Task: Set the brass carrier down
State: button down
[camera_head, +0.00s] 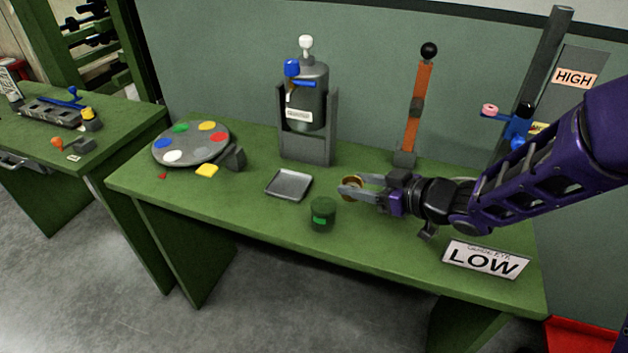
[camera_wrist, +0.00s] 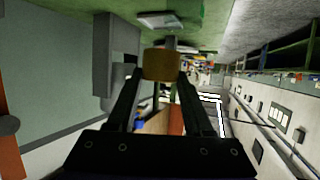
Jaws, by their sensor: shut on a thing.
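The brass carrier (camera_head: 352,183) is a small round brass-coloured piece between the fingertips of my gripper (camera_head: 352,189). It also shows in the wrist view as a brown-gold block (camera_wrist: 161,64) between the two dark fingers (camera_wrist: 161,80). My gripper is shut on it and points left over the green table (camera_head: 250,225). In the head view they appear right of a grey square tray (camera_head: 289,185) and above and right of a dark green cylinder (camera_head: 322,214). I cannot tell the exact height above the table.
A grey canister in a stand (camera_head: 306,110) is behind the tray. A disc with coloured spots (camera_head: 190,143) is at left. An orange lever (camera_head: 418,105) stands behind my gripper. A LOW sign (camera_head: 485,260) is at the front right.

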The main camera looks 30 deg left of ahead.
jog(key=b, duration=0.2)
send_over(351, 234)
jog(key=shift+g, duration=0.3)
notch_tip(351, 234, down, 6)
jog(key=shift+r, duration=0.2)
jog(key=shift+f+b, duration=0.45)
jog(key=shift+f, duration=1.85)
jog(key=shift+f, duration=0.1)
jog(key=shift+f, duration=0.15)
jog(key=shift+c, duration=1.5)
grip_release()
jog(key=shift+d+r, duration=0.25)
jog(key=shift+r, duration=0.15)
jog(key=p+v, duration=0.2)
jog(key=v, duration=0.9)
jog(key=shift+s+d, duration=0.1)
jog(key=shift+d, duration=0.15)
